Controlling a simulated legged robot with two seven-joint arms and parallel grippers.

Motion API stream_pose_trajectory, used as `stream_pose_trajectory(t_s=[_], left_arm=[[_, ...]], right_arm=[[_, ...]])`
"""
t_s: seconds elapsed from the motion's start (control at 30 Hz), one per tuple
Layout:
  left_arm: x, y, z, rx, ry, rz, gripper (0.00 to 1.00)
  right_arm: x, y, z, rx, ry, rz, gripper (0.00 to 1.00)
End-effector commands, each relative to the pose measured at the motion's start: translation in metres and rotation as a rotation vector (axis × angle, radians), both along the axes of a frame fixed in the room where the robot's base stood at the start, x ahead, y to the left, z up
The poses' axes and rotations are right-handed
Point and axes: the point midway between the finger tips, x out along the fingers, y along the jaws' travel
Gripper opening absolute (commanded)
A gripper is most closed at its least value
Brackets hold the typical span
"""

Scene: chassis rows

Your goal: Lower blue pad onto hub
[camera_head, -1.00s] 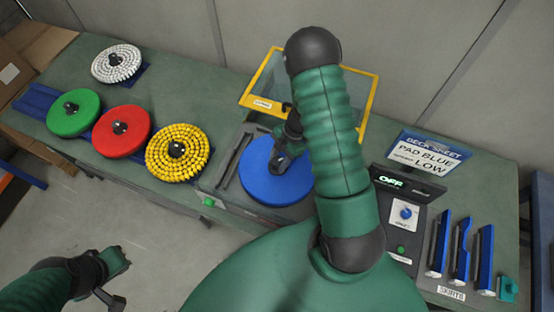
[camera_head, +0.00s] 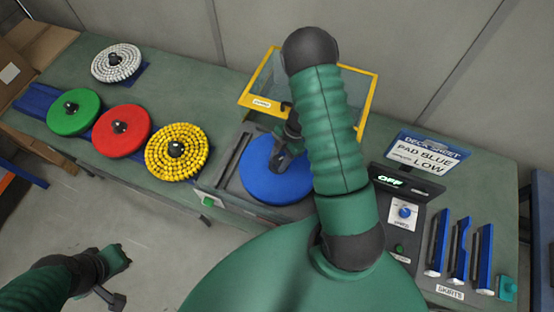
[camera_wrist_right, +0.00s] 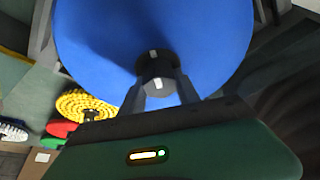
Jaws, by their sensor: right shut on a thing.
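The blue pad (camera_head: 268,182) is a round disc over the machine's recessed bay in the head view. My right gripper (camera_head: 279,160) is shut on the dark knob at the pad's centre. In the right wrist view the two fingers (camera_wrist_right: 158,90) grip the knob (camera_wrist_right: 157,66), and the blue pad (camera_wrist_right: 110,35) fills the upper middle. The hub is hidden beneath the pad, so I cannot tell whether they touch. My left gripper (camera_head: 118,280) is at the lower left, over the floor, away from the bench; its jaw state is unclear.
Green (camera_head: 72,115), red (camera_head: 122,142), yellow (camera_head: 190,165) and white (camera_head: 116,68) pads sit left on the bench. A yellow-framed clear guard (camera_head: 372,100) stands behind the bay. The control panel (camera_head: 403,232), OFF display (camera_head: 392,181), sign (camera_head: 428,158) and blue skirts (camera_head: 440,243) are right.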

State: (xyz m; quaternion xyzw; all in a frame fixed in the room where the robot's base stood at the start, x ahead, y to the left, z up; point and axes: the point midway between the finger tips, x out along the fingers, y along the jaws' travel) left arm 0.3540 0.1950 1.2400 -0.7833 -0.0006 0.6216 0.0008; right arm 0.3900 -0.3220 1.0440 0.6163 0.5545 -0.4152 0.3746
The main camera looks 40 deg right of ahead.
Motion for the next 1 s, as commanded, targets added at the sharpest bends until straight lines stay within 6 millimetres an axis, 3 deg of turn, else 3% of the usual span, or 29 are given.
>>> stream_pose_trajectory(t_s=[0.97,1.0], left_arm=[[0.0,0.0,-0.011,0.0,0.0,0.0,0.0],[0.0,0.0,-0.01,0.0,0.0,0.0,0.0]], right_arm=[[0.0,-0.012,-0.017,0.014,-0.002,-0.002,0.0],[0.0,-0.012,-0.016,0.014,-0.002,-0.002,0.41]])
